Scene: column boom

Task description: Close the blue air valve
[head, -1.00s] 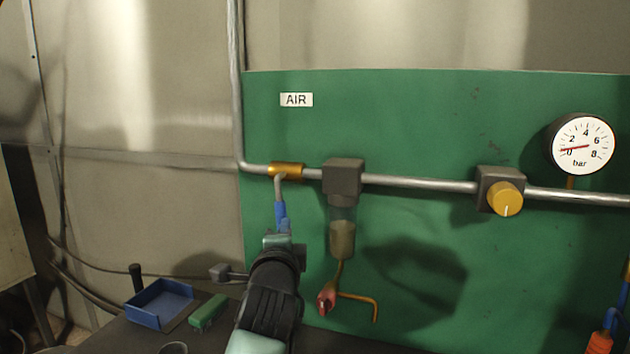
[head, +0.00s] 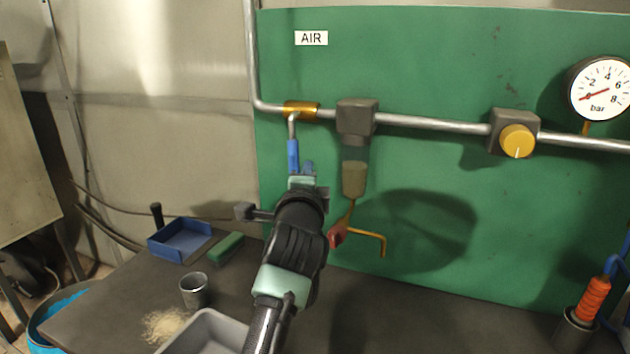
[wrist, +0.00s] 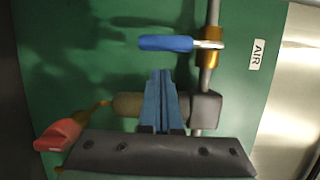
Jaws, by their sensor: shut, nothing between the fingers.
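The blue air valve handle (head: 293,156) hangs straight down from the brass valve body (head: 300,109) on the grey pipe, at right angles to the pipe. In the wrist view the blue handle (wrist: 166,43) lies across the upper part, beyond the fingertips. My gripper (head: 308,167) is shut and empty, just right of and below the handle's lower end. In the wrist view my gripper (wrist: 160,78) shows its blue fingers together, with a gap between tips and handle. The gauge (head: 600,89) needle points near 0.
A filter bowl (head: 354,170) with a red drain lever (head: 338,236) is right of my gripper. A yellow regulator knob (head: 516,141) is farther right. The bench holds a blue tray (head: 180,240), a green block (head: 229,248), a metal cup (head: 195,290) and a grey bin (head: 208,329).

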